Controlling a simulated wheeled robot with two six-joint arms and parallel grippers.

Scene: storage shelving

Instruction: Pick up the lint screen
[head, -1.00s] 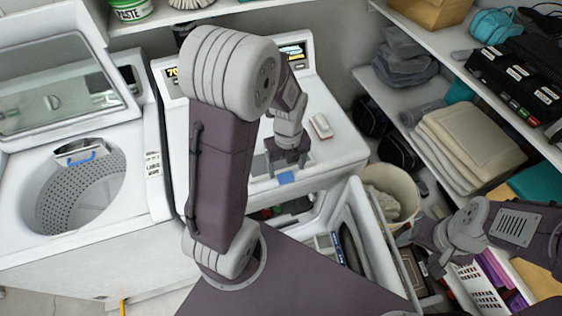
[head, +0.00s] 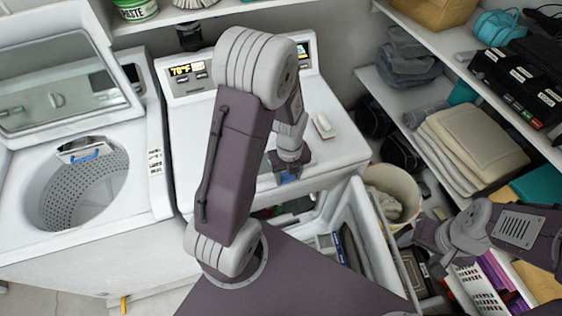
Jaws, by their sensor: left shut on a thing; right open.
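The lint screen shows only as a small blue tab (head: 289,177) at the front edge of the top of the white dryer (head: 335,150). The rest of it is hidden by the dryer and my gripper. My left gripper (head: 290,173) reaches down over the dryer top and is shut on this blue tab. My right gripper (head: 437,264) is open and empty, low at the right beside the shelves, well away from the lint screen.
An open washer (head: 150,190) stands at the left, with a blue-handled metal part (head: 84,152) in its tub opening. A small white-and-red object (head: 323,126) lies on the dryer. A bin (head: 393,190) and loaded shelves (head: 395,85) crowd the right.

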